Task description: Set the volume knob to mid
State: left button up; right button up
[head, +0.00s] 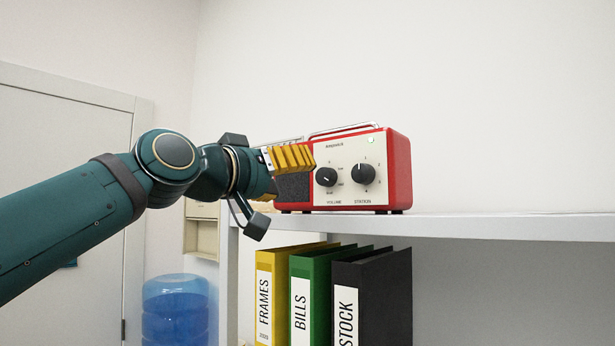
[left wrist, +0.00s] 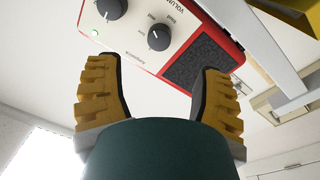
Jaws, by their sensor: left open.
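The red radio (head: 400,170) with a cream front stands on the shelf. Its black volume knob (head: 327,177) is the left of two knobs, beside the station knob (head: 363,174). In the left wrist view the picture is turned, and the volume knob (left wrist: 160,37) shows beyond and between my fingertips, with the station knob (left wrist: 111,9) at the top edge. The volume knob has a small white mark; the labels around it are too small to read surely. My left gripper (head: 297,178) is open and empty in front of the speaker grille, left of the volume knob. My right gripper is out of view.
The white shelf (head: 480,226) runs to the right, with clear room right of the radio. Yellow (head: 272,262), green (head: 312,262) and black (head: 390,285) binders stand below. A blue water bottle (head: 175,312) stands lower left, before a white door (head: 60,130).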

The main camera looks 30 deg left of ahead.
pick_arm(q)
jog(key=s, duration=0.2)
jog(key=shift+s+a+f, duration=0.1)
jog(key=shift+s+a, duration=0.05)
jog(key=shift+s, duration=0.15)
dwell(0.4)
